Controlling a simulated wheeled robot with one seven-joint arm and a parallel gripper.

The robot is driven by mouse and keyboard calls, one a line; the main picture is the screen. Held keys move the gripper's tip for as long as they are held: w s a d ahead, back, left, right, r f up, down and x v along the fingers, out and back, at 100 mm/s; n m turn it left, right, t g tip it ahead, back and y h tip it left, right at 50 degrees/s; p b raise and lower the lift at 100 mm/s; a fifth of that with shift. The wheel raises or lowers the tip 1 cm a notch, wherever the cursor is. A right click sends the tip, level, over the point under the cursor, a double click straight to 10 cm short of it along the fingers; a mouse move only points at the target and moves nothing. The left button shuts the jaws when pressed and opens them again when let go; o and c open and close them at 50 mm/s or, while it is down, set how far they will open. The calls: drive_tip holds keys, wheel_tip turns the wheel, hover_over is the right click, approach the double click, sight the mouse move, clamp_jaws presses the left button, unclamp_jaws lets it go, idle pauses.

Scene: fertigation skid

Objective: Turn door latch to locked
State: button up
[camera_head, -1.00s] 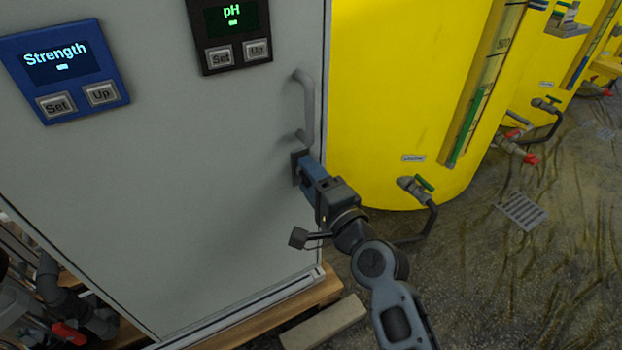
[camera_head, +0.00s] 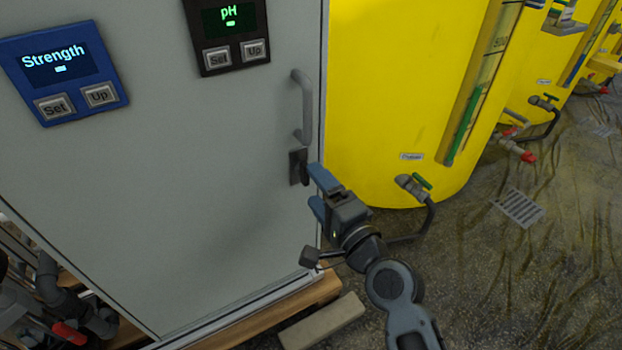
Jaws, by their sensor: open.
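The door latch (camera_head: 298,167) is a small dark plate with a dark knob on the grey cabinet door (camera_head: 200,190), just below the door's handle (camera_head: 303,106). The knob looks roughly upright; its fine detail is too small to tell. My gripper (camera_head: 314,190) has two blue fingers. It is open and empty, just right of and below the latch, and appears apart from it. The upper finger's tip lies close to the knob in the picture.
A blue Strength panel (camera_head: 64,70) and a dark pH panel (camera_head: 228,33) are on the door. A yellow tank (camera_head: 400,90) stands close on the right, with a green-handled valve (camera_head: 415,187) near its foot. Open floor lies at lower right.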

drive_tip(key=shift+v, duration=2)
drive_tip(key=s+d+f+n+h, duration=0.2)
drive_tip(key=s+d+f+h, duration=0.4)
drive_tip(key=s+d, duration=0.75)
drive_tip(key=s+d+r+n+h, duration=0.1)
drive_tip(key=s+d+n+h, duration=0.15)
drive_tip(key=s, duration=0.75)
drive_tip(key=s+d+r+n+h, duration=0.1)
drive_tip(key=s+d+r+n, duration=0.2)
drive_tip(key=s, duration=0.6)
drive_tip(key=s+d+r+n, duration=0.2)
drive_tip(key=s+r+n, duration=0.1)
drive_tip(key=s+r, duration=0.3)
wheel_tip(320, 180, up, 26)
drive_tip(key=s+p, duration=0.1)
drive_tip(key=p, duration=2.6)
drive_tip(key=shift+s, duration=0.25)
drive_tip(key=shift+n+h, duration=0.25)
